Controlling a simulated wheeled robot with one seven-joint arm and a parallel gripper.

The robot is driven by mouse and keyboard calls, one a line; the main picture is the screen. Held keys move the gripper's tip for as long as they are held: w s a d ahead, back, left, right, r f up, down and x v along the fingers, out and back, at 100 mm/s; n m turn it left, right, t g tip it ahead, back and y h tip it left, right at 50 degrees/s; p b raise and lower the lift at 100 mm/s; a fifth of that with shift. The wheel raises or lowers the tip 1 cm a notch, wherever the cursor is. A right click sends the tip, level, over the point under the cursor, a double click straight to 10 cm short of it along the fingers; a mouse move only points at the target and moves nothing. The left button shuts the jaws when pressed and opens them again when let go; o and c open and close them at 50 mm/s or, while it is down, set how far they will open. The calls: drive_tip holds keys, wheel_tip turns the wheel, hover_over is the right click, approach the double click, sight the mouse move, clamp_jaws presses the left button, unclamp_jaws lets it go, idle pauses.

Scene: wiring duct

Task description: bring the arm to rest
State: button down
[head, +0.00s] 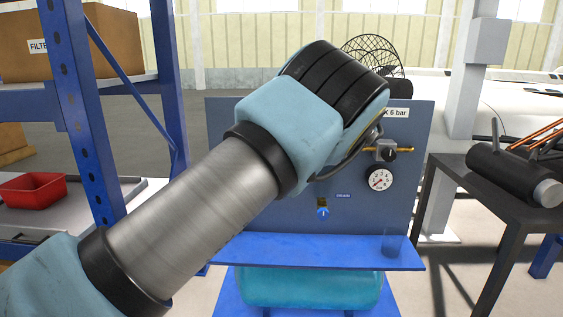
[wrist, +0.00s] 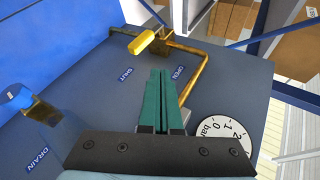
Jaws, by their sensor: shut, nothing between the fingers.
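My gripper (wrist: 161,75) shows in the wrist view as two green fingers, closed together with nothing between them. They point toward the grey-blue panel (wrist: 85,75), near the printed words SHUT and OPEN. A yellow valve handle (wrist: 142,42) on a brass pipe lies beyond the fingertips, apart from them in the picture. In the head view my arm reaches up across the middle, in front of the panel (head: 415,215), and hides the gripper and part of the panel.
The panel carries a round gauge (head: 380,179) and a blue drain knob (head: 322,212). A blue ledge (head: 320,252) juts out below, above a teal tank (head: 310,288). A blue rack (head: 75,110) with a red bin (head: 33,191) stands left. A dark bench (head: 530,205) stands right.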

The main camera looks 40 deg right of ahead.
drive_tip(key=w+a+f+n+g+p, duration=0.15)
drive_tip(key=w+a, duration=0.25)
drive_tip(key=a, duration=0.5)
drive_tip(key=w+a+n+g, duration=0.25)
drive_tip(key=w+a, duration=0.25)
drive_tip(key=a, duration=0.5)
drive_tip(key=w+a+f+n+g+p, duration=0.1)
drive_tip(key=w+a+g, duration=0.25)
drive_tip(key=a, duration=0.55)
drive_tip(key=s+a+n+h+p, duration=0.1)
drive_tip(key=s+a+n, duration=0.1)
drive_tip(key=s+a, duration=0.3)
drive_tip(key=s+a+r+n+g+h, duration=0.1)
drive_tip(key=s+a, duration=0.5)
drive_tip(key=a, duration=0.8)
drive_tip(key=s+a+r+n+h+p, duration=0.1)
drive_tip(key=s+a+n, duration=0.3)
drive_tip(key=a, duration=0.5)
drive_tip(key=shift+s+a+g+h+p, duration=0.35)
drive_tip(key=shift+s+h, duration=0.35)
drive_tip(key=shift+s, duration=0.5)
